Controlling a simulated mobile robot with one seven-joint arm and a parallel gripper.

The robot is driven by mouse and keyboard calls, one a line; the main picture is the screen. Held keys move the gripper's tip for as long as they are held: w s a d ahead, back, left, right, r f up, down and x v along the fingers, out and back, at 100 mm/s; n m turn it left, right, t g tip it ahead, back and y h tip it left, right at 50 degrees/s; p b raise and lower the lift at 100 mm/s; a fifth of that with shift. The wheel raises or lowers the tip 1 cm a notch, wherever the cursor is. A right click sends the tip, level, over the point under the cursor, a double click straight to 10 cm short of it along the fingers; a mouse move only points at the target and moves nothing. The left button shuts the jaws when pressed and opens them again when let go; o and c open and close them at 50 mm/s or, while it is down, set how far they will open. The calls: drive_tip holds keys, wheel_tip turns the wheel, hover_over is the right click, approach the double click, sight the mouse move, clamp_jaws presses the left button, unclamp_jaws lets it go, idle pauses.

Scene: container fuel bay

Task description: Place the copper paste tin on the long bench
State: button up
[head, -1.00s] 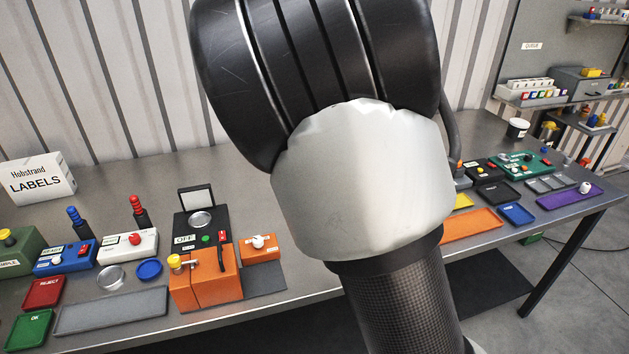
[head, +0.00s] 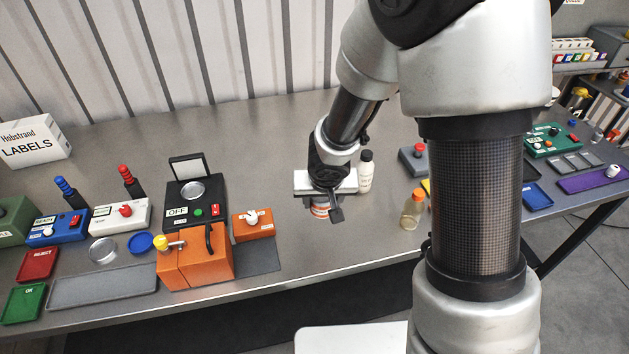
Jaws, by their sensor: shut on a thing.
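My gripper (head: 323,203) points down over the middle of the long bench (head: 295,240). It is shut on a small round tin (head: 321,211) with an orange and white side, which I take to be the copper paste tin. The gripper covers the tin's upper part, and its label is too small to read. The tin looks upright, at or just above the bench top; I cannot tell whether its base touches.
A white bottle with a black cap (head: 366,172) stands close right of my gripper, and an orange-capped bottle (head: 412,210) stands farther right. An orange unit (head: 195,262) and black box (head: 196,200) stand left. Bare bench lies behind and in front of the tin.

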wheel_tip(320, 180, down, 9)
drive_tip(key=b, duration=0.6)
drive_tip(key=shift+r, duration=0.1)
drive_tip(key=shift+f, duration=0.2)
drive_tip(key=o, duration=1.2)
drive_tip(key=shift+o, duration=0.2)
